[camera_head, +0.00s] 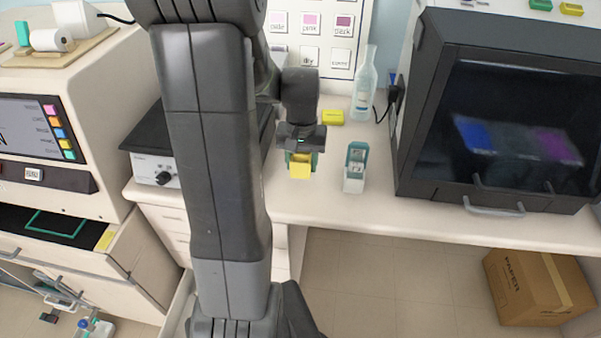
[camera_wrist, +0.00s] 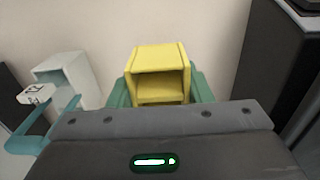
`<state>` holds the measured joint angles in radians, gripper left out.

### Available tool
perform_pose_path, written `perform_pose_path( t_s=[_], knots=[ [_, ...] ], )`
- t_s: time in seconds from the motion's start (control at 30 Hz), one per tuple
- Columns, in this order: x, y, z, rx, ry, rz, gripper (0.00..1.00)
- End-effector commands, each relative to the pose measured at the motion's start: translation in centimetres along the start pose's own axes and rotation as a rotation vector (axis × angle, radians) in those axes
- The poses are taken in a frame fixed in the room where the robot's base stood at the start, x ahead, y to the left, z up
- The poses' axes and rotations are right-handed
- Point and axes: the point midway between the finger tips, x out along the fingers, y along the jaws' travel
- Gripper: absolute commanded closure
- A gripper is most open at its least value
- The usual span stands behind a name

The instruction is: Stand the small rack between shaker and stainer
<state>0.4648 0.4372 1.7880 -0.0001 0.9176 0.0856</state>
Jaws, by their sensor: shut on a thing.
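The small yellow rack (camera_head: 300,170) is in my gripper (camera_head: 300,158), near the bench's front edge. In the wrist view the yellow rack (camera_wrist: 160,72) is an open-fronted box between teal fingers (camera_wrist: 160,98); my gripper is shut on it. I cannot tell whether its base touches the bench. The shaker (camera_head: 152,170), a low unit with a black top and a knob, is to the left, partly behind my arm. The large dark cabinet with a window, seemingly the stainer (camera_head: 420,120), stands to the right. The rack is between them.
A white holder with a teal top (camera_head: 354,172) stands just right of the rack; it also shows in the wrist view (camera_wrist: 62,85). A cardboard box (camera_head: 535,288) is on the floor.

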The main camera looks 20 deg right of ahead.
Motion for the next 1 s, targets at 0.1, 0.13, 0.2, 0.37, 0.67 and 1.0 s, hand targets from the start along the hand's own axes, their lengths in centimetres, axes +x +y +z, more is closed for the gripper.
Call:
perform_pose_path(
  t_s=[0.1,0.13,0.2,0.37,0.67,1.0],
  knots=[
    [1.0,0.0,0.0,0.0,0.0,0.0,0.78],
    [1.3,0.0,0.0,0.0,0.0,0.0,0.78],
    [2.2,0.0,0.1,0.0,-0.004,0.0,0.78],
    [4.2,0.0,0.0,0.0,-0.002,0.0,0.78],
    [4.8,0.0,-0.1,0.0,0.002,0.0,0.78],
    [5.0,0.0,-0.1,0.0,0.001,0.0,0.33]
  ],
)
